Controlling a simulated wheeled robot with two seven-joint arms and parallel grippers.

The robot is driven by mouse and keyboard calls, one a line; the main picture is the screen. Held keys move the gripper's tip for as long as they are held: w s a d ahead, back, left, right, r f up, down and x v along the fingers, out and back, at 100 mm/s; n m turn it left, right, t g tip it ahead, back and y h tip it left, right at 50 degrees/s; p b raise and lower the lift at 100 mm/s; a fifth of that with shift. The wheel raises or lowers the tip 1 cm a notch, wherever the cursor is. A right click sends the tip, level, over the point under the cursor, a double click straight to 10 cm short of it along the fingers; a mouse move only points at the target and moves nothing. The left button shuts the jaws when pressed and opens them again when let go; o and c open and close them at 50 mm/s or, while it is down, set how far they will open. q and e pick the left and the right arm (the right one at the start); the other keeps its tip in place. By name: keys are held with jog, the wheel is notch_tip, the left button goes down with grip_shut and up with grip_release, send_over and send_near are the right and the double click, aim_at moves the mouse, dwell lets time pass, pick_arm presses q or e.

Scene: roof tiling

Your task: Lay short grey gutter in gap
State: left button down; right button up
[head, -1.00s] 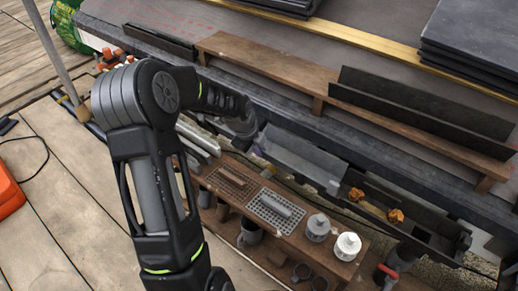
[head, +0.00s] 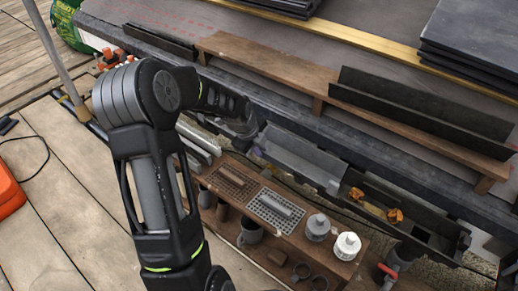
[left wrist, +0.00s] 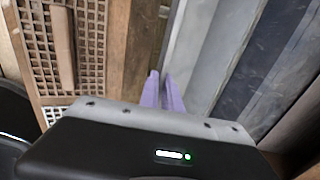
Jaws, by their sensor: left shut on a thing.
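The short grey gutter (head: 300,157) lies along the front of the dark eave, left of a dark gutter run (head: 425,228). Its right end is close to a grey joint piece (head: 333,187); I cannot tell whether they touch. My left gripper (head: 256,150) is at the gutter's left end, partly hidden by my wrist. In the left wrist view, its purple fingers (left wrist: 164,92) are shut at the near wall of the grey gutter (left wrist: 200,45). My right gripper is not in view.
Orange-brown leaves (head: 394,215) lie in the dark gutter. Above stand a wooden plank (head: 255,60), a dark channel (head: 420,110) and stacked slates (head: 475,45).

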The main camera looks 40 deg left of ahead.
pick_arm(q)
jog(key=c, duration=1.1)
grip_release()
notch_tip(320, 180, up, 3)
jog(key=p, duration=0.2)
jog(key=shift+r+p, duration=0.1)
jog(key=shift+p, duration=0.3)
jog(key=shift+r+p, duration=2.3)
jog(key=shift+r, duration=0.6)
